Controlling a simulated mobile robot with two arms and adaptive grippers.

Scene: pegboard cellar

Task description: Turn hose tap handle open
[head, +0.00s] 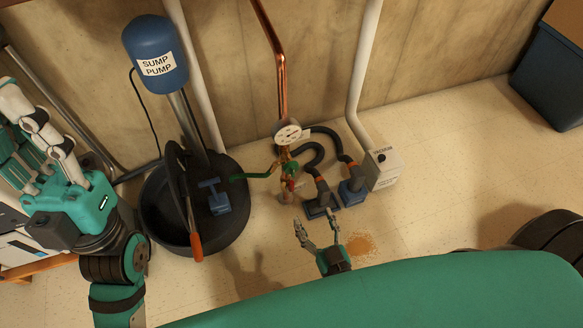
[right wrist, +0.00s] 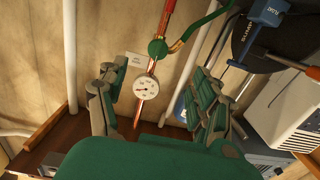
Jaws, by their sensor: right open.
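The hose tap assembly stands at the lower end of a copper pipe (head: 282,85). A green curved bar (head: 257,176) reaches left from it, and a small red part (head: 290,184) sits just below. I cannot tell which is the handle. The green part also shows in the right wrist view (right wrist: 157,47), beyond my fingers. My right gripper (head: 317,224) is open and empty, below and right of the tap, apart from it. In the right wrist view its fingers (right wrist: 155,95) frame the gauge. My left gripper (head: 28,130) is at the far left, away from the tap; its jaw opening is unclear.
A round gauge (head: 288,132) sits above the tap. A black sump basin (head: 163,237) with a blue pump (head: 157,55) stands left. Black hoses with blue fittings (head: 352,190) and a white box (head: 384,169) stand right. A blue bin (head: 548,80) is far right.

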